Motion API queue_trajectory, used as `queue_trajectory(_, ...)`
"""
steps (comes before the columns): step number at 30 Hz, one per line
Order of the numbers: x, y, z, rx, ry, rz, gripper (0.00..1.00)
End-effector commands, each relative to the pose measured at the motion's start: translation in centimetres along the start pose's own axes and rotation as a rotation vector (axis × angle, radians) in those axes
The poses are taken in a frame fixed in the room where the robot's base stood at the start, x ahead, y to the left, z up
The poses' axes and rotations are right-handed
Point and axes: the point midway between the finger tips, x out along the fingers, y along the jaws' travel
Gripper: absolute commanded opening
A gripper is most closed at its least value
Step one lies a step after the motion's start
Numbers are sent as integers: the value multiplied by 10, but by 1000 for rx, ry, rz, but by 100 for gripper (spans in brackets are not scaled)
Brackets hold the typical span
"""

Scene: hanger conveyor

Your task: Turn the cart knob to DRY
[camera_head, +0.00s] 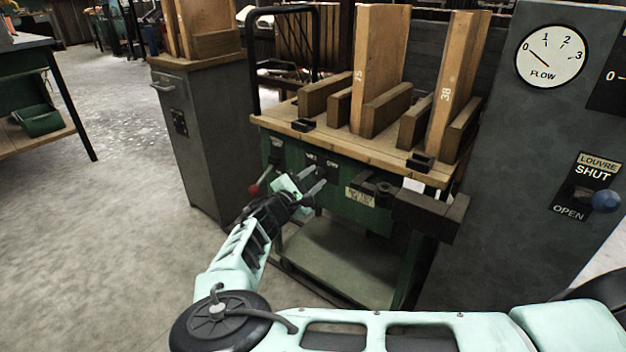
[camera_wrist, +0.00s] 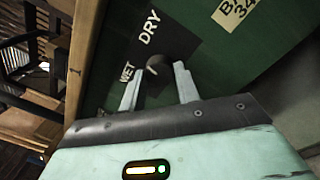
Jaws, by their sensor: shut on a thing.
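The green cart (camera_head: 340,203) with a wooden top stands ahead of me. On its front is a black plate (camera_wrist: 172,42) with WET (camera_wrist: 127,72) at the lower left and DRY (camera_wrist: 149,28) at the top in the wrist view. The dark round knob (camera_wrist: 158,65) sits on the plate, between my two fingertips. My gripper (camera_wrist: 159,74) is shut on this knob. A small light mark shows on the knob, but I cannot tell which word it points to. In the head view my gripper (camera_head: 316,180) reaches the cart's front and the knob is hard to make out.
A red-ball lever (camera_head: 254,189) is left of my gripper. A dark block (camera_head: 430,212) juts from the cart's right front. Upright boards (camera_head: 380,65) stand on top. A grey cabinet (camera_head: 205,140) is left; a panel with a louvre lever (camera_head: 603,200) is right. Open floor lies front left.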

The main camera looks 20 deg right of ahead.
Motion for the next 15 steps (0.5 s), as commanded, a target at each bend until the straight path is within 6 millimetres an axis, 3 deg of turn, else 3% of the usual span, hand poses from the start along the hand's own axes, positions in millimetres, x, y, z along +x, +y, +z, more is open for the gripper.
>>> queue_trajectory(15, -1, 0, -2, 428, -20, -4, 9)
